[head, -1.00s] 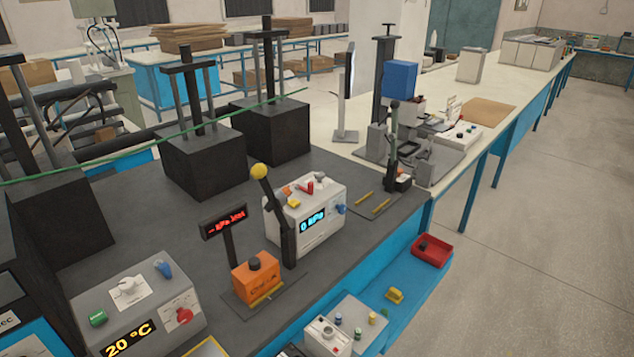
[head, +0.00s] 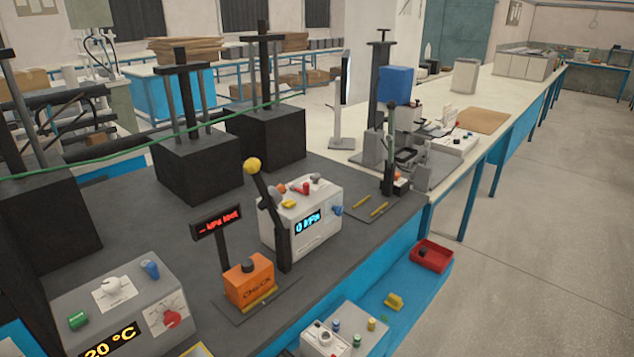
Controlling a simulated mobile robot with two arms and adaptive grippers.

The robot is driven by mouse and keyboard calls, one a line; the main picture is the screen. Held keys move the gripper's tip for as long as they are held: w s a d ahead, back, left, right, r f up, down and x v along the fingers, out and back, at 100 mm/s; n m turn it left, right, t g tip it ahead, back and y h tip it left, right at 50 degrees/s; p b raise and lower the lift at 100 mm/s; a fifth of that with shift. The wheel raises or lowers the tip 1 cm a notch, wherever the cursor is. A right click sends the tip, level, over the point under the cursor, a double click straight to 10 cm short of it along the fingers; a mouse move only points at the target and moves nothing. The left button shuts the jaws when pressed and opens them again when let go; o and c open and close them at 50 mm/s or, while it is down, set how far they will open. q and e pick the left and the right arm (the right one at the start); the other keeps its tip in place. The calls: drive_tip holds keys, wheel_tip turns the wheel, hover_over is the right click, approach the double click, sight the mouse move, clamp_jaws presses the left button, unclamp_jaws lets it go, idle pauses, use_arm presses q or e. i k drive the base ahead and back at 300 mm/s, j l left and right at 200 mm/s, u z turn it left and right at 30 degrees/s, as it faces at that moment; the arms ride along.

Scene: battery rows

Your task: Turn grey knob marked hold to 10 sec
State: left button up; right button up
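Neither of my grippers is in the head view. No label reading "hold" can be read, so I cannot tell which knob is the grey one marked hold. A grey control box (head: 68,297) stands at the lower left, with a "20 °C" display. On it are a pale grey-white knob (head: 113,286) on a white dial plate, a red knob (head: 172,319), a green knob (head: 78,320) and a blue knob (head: 151,271). A smaller box at the bottom edge has a whitish knob (head: 325,338). The knob markings are too small to read.
A white box with a "0 kPa" display (head: 307,223), a yellow-tipped lever (head: 252,166) and an orange box (head: 250,283) stand mid-bench. Black presses stand behind. A red tray (head: 432,255) lies on the blue shelf. The floor at right (head: 540,260) is clear.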

sight(315, 176)
drive_tip(key=i+l, duration=0.15)
drive_tip(key=l, duration=0.2)
drive_tip(key=i+l+u, duration=0.1)
drive_tip(key=l, duration=0.25)
drive_tip(key=i+l, duration=0.2)
drive_tip(key=l, duration=0.15)
drive_tip(key=i+l+u, duration=0.1)
drive_tip(key=l, duration=0.25)
drive_tip(key=i+l, duration=0.15)
drive_tip(key=l, duration=0.25)
drive_tip(key=i+l+u, duration=0.1)
drive_tip(key=l, duration=0.25)
